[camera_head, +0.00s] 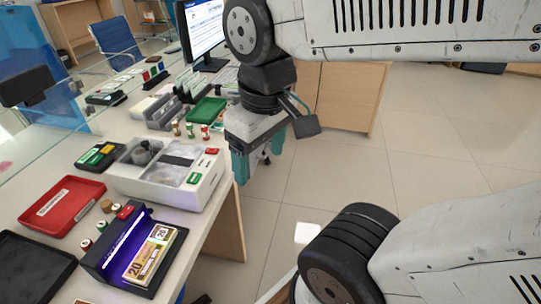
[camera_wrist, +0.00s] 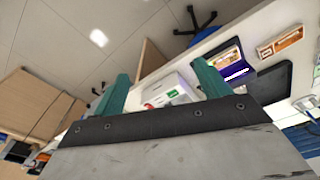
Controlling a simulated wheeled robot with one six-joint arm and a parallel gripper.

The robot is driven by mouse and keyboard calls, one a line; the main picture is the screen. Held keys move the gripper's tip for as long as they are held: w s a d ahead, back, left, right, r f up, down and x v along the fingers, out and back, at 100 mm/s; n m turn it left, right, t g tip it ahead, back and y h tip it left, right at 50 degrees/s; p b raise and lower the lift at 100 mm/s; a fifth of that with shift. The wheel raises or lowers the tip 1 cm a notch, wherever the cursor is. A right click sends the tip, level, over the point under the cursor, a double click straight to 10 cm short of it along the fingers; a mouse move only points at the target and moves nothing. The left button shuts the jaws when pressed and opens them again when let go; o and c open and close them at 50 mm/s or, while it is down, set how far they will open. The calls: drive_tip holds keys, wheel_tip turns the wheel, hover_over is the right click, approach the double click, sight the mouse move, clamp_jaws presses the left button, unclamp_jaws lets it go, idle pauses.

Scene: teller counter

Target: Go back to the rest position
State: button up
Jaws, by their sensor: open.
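My gripper (camera_head: 255,162) has teal fingers and hangs off the right edge of the counter in the head view, beside the white sorting machine (camera_head: 152,178). In the wrist view my gripper (camera_wrist: 160,92) shows its two fingers spread well apart, with nothing between them in its grasp. The fingers point down in the head view. The white machine also shows beyond the fingers in the wrist view (camera_wrist: 172,88). The gripper appears apart from the counter, over the floor.
The counter (camera_head: 212,222) holds a red tray (camera_head: 62,205), a black tray (camera_head: 30,268), a purple-lit device (camera_head: 110,246) with a banknote (camera_head: 152,256), a green tray (camera_head: 207,111) and a monitor (camera_head: 204,26). A wooden cabinet (camera_head: 340,96) stands behind. Tiled floor (camera_head: 440,140) at right is clear.

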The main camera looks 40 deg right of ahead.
drive_tip(key=shift+s+d+m, duration=0.2)
drive_tip(key=shift+s+m, duration=0.25)
drive_tip(key=shift+s, duration=0.05)
drive_tip(key=shift+s+d+m, duration=0.15)
drive_tip(key=shift+s+m, duration=0.3)
